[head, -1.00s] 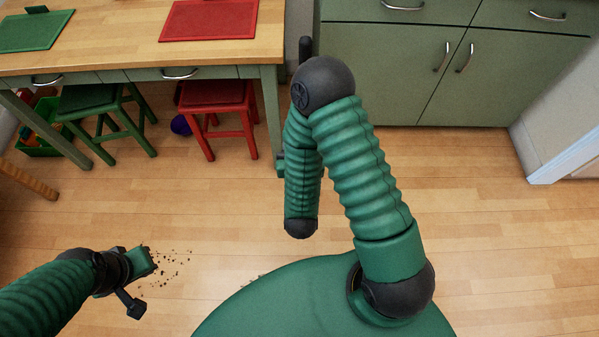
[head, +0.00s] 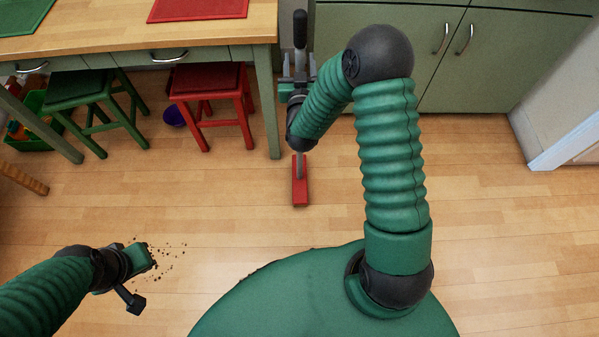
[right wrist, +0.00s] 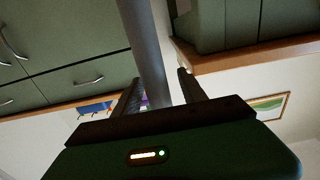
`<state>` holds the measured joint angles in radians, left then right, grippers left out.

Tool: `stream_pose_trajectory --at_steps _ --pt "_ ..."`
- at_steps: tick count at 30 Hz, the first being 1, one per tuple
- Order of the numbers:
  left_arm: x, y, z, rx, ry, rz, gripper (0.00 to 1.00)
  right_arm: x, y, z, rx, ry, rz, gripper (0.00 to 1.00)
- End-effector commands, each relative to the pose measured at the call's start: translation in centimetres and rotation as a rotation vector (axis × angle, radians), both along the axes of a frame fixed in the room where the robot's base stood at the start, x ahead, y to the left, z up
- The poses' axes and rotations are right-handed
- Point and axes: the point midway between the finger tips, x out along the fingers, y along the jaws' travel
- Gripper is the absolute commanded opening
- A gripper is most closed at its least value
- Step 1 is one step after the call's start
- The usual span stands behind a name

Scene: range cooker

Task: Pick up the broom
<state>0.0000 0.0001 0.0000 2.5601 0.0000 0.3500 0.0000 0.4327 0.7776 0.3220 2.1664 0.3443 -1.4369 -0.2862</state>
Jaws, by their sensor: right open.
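The broom stands roughly upright by the table's right end in the head view, with a black grip (head: 300,29), a grey shaft and a red head (head: 300,188) on the floor. My right gripper (head: 298,68) is at the upper part of the shaft, below the black grip, partly hidden by my arm. In the right wrist view the grey shaft (right wrist: 146,45) passes between the two open fingers (right wrist: 161,76), with gaps on both sides.
A wooden table (head: 110,40) with red and green mats stands at upper left. A red stool (head: 207,82) and a green stool (head: 92,87) are under it. Green cabinets (head: 500,60) stand at the back right. The floor in front is mostly clear.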

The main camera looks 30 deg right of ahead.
Motion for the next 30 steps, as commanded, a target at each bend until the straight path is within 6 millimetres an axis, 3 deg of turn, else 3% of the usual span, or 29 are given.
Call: stream_pose_trajectory --at_steps 4,15,30 --pt "0.01 0.0 0.07 0.0 0.0 0.0 0.0 -0.04 0.03 0.05 0.0 0.0 0.0 0.46" --pt "0.0 0.0 0.07 0.0 0.0 0.0 0.0 -0.07 0.06 0.03 0.001 -0.001 0.0 0.0" --pt "0.01 0.0 0.45 0.0 0.0 0.0 0.0 -0.04 0.07 0.8 0.0 -0.004 0.0 0.0"
